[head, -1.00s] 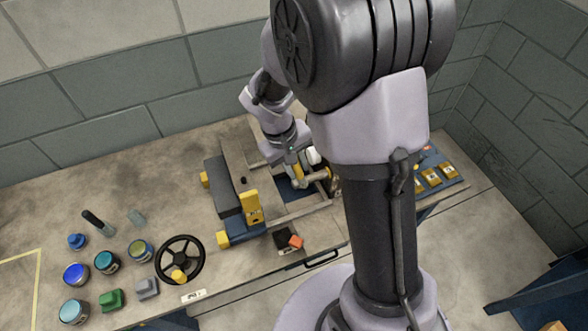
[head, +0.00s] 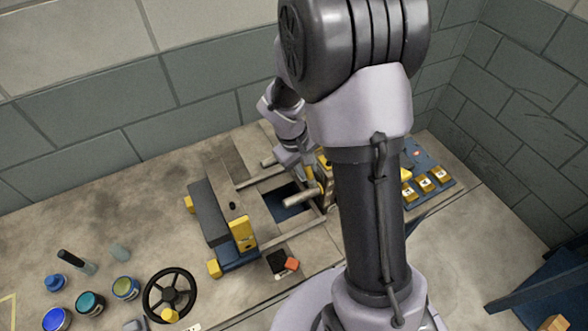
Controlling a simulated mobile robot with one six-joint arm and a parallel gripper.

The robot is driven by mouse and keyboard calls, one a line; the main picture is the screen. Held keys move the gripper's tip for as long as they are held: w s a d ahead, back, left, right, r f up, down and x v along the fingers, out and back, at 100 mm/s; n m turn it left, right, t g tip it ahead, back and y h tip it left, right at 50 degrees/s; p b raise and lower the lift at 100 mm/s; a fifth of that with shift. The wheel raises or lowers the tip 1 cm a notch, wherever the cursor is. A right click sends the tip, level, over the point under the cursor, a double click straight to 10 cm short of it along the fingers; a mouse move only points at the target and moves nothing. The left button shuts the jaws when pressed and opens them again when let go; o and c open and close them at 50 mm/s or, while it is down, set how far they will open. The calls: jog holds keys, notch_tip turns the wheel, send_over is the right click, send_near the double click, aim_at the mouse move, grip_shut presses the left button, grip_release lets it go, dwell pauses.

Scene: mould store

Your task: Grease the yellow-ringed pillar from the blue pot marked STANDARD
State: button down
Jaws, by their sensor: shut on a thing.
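A mould machine lies open on the bench, with a dark block at its left and pale horizontal pillars. The near pillar (head: 301,197) shows a yellow band at its right end; a second pillar (head: 270,161) lies further back. My gripper (head: 308,176) points down at the near pillar's right end, partly hidden by my arm. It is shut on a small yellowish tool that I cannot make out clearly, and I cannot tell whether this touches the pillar.
A black handwheel (head: 170,293) stands at the bench front. A blue panel (head: 430,170) with yellow blocks lies right of my arm. The wall closes the back.

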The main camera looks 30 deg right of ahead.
jog(key=a+r+p, duration=0.1)
jog(key=a+r, duration=0.2)
jog(key=a, duration=0.4)
jog(key=shift+a, duration=0.4)
jog(key=shift+s, duration=0.1)
